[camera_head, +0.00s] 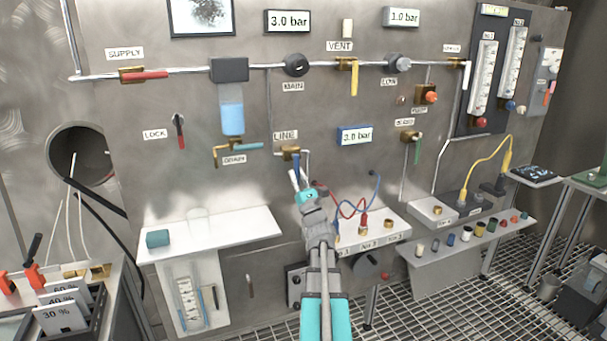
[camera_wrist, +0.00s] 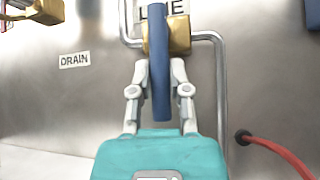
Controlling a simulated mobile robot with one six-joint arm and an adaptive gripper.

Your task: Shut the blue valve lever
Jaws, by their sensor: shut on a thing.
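The blue valve lever (camera_wrist: 158,45) hangs straight down from a brass valve body (camera_wrist: 182,36) under the LINE label. In the head view the lever (camera_head: 296,164) shows just above my gripper (camera_head: 298,181), below the brass valve. In the wrist view my gripper (camera_wrist: 159,78) has one finger on each side of the lever's lower part and is shut on it. The lever's tip reaches down between the fingers toward the teal gripper body.
The DRAIN valve (camera_head: 222,155) with a teal handle is to the left, and a blue pressure display (camera_head: 355,136) is to the right. Red and blue hoses (camera_head: 350,208) loop close to my gripper's right. A white shelf (camera_head: 215,236) juts out at lower left.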

